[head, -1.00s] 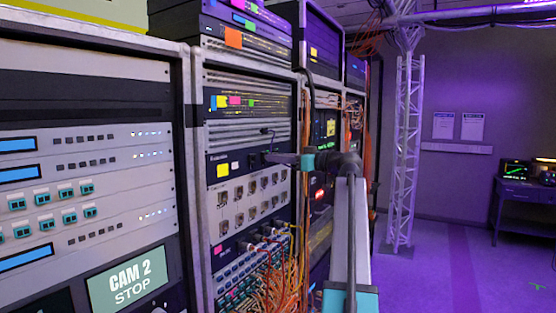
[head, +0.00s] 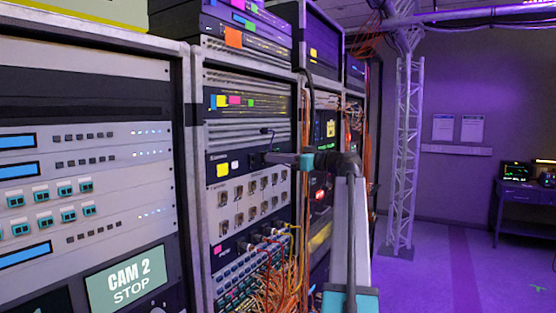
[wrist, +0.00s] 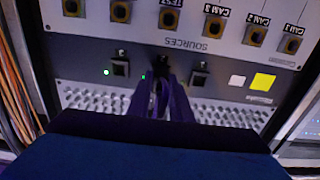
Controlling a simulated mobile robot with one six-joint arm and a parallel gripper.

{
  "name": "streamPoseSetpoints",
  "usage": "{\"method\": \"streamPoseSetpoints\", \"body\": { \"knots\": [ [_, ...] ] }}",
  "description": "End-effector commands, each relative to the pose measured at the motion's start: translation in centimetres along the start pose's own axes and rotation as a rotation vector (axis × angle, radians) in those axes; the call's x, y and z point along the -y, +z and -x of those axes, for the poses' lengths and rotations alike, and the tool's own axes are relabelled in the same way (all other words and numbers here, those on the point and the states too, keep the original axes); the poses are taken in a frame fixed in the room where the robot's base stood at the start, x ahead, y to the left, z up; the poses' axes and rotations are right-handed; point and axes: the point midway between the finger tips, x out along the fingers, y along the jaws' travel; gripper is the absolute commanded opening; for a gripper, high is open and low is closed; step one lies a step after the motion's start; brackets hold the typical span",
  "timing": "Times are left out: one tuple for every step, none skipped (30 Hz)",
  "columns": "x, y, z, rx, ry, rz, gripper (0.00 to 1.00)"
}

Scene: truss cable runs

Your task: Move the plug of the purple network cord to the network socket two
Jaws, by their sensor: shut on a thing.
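My gripper (head: 268,158) is at the grey and black panel of the second rack in the head view. In the wrist view the gripper (wrist: 162,80) is shut on a dark plug (wrist: 163,68), right at the panel's black strip. I cannot tell whether the plug is seated in a socket or just in front of one. The cord's purple colour is not clear under the purple light. One square socket (wrist: 120,68) shows left of the gripper and another (wrist: 198,78) right of it. Their small upside-down labels are hard to read. The fingers hide the strip between them.
A row of round connectors marked SOURCES (wrist: 213,27) runs along the panel. White and yellow labels (wrist: 263,81) sit to the right. Orange cables (wrist: 18,75) hang close on the left. In the head view a truss post (head: 405,150) stands right of the racks; floor beyond is clear.

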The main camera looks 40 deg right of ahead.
Motion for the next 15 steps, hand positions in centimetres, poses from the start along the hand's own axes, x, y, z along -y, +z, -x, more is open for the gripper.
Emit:
{"method": "streamPoseSetpoints", "body": {
  "knots": [
    [-0.01,0.04,-0.08,0.0,0.0,0.0,0.0],
    [-0.01,0.05,-0.12,0.0,0.0,0.0,0.0],
    [-0.01,0.05,-0.16,0.0,0.0,0.0,0.0],
    [-0.01,0.04,-0.2,0.0,0.0,0.0,0.0],
    [-0.01,0.05,-0.23,0.0,0.0,0.0,0.0],
    [-0.01,0.05,-0.28,0.0,0.0,0.0,0.0],
    [-0.01,0.04,-0.31,0.0,0.0,0.0,0.0],
    [-0.01,0.04,-0.35,0.0,0.0,0.0,0.0],
    [-0.01,0.04,-0.39,0.0,0.0,0.0,0.0],
    [-0.01,0.04,-0.43,0.0,0.0,0.0,0.0],
    [0.0,0.04,-0.46,0.0,0.0,0.0,0.0],
    [0.0,0.04,-0.51,0.0,0.0,0.0,0.0],
    [0.0,0.03,-0.54,0.0,0.0,0.0,0.0],
    [0.0,0.02,-0.57,0.0,0.0,0.0,0.0],
    [0.0,0.02,-0.6,0.0,0.0,0.0,0.0]
  ]
}}
